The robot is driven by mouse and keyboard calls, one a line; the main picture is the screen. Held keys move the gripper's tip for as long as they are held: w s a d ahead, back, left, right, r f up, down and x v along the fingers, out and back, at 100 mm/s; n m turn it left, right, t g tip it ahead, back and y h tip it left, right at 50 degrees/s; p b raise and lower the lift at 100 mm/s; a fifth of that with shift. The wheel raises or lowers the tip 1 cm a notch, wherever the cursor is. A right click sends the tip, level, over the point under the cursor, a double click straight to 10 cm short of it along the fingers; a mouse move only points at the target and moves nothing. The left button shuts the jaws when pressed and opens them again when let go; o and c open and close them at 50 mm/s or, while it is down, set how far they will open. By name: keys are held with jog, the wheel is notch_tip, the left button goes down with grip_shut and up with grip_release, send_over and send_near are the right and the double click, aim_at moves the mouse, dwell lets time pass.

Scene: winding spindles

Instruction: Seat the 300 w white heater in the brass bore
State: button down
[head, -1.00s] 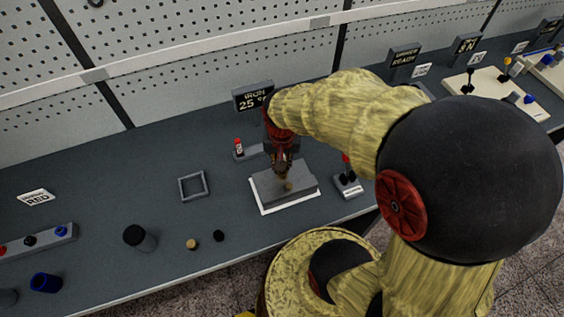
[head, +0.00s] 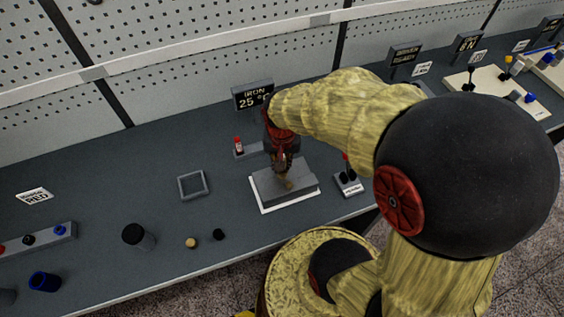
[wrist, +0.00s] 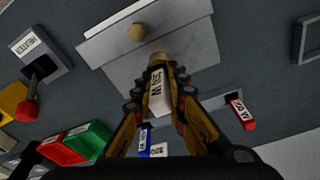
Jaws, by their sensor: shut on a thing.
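My gripper (wrist: 158,80) is shut on the white heater (wrist: 157,100), whose label looks like "300 W". In the wrist view the heater points toward a brass piece (wrist: 157,60) on the grey block (wrist: 185,50). I cannot tell whether the heater's end is touching it or inside it. A second round brass piece (wrist: 137,31) shows on the block farther off. In the head view my gripper (head: 282,168) is directly over the grey block (head: 300,185), and the heater is too small to make out.
Behind the block is an "IRON 25" display (head: 252,95). A box with a red-tipped lever (head: 347,183) stands right of the block. A square grey frame (head: 193,185) is to its left.

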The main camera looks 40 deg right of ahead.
dwell(0.3)
jog(key=c, duration=1.7)
grip_release()
jog(key=r, duration=0.8)
jog(key=s+a+r, duration=0.1)
jog(key=r, duration=0.2)
jog(key=shift+s+r, duration=0.1)
jog(key=shift+r, duration=0.3)
jog(key=shift+n, duration=0.3)
jog(key=s+a+r+n+t, duration=0.1)
jog(key=a+r+n, duration=0.1)
jog(key=a+r, duration=0.1)
jog(key=s+a+r+n+t, duration=0.2)
jog(key=a+r, duration=0.1)
jog(key=s+a+r+n+t, duration=0.1)
jog(key=s+a+r+n, duration=0.1)
jog(key=a+r+n, duration=0.1)
jog(key=shift+s+a+r+y, duration=0.15)
jog(key=shift+a+r+y, duration=0.05)
jog(key=shift+r+y, duration=0.2)
